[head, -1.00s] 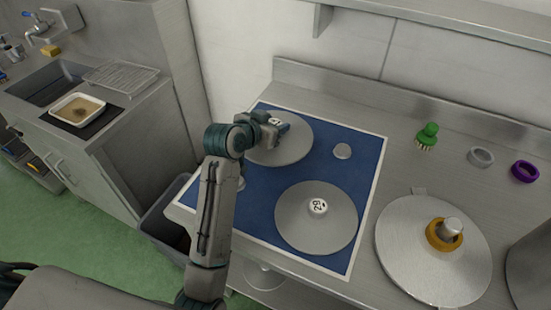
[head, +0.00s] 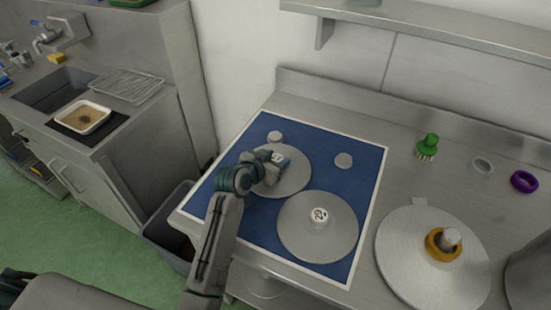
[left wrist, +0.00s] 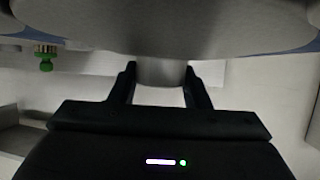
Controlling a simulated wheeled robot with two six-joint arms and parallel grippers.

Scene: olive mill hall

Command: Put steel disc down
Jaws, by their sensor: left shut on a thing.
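My left gripper (head: 273,162) is shut on the knob of a round grey steel disc (head: 292,181). The disc is over the left middle of a blue mat (head: 230,165) with a pale border. In the left wrist view the disc (left wrist: 160,28) spans the top and its knob (left wrist: 160,72) sits between the two fingers. I cannot tell whether the disc touches the mat. A second steel disc (head: 318,245) with a white-topped, marked knob lies on the front right of the mat, close to the held one. My right gripper is not in view.
A large steel lid (head: 410,265) with an orange ring stands right of the mat. A green brush (head: 427,147), a grey ring (head: 482,166) and a purple ring (head: 524,181) lie behind.

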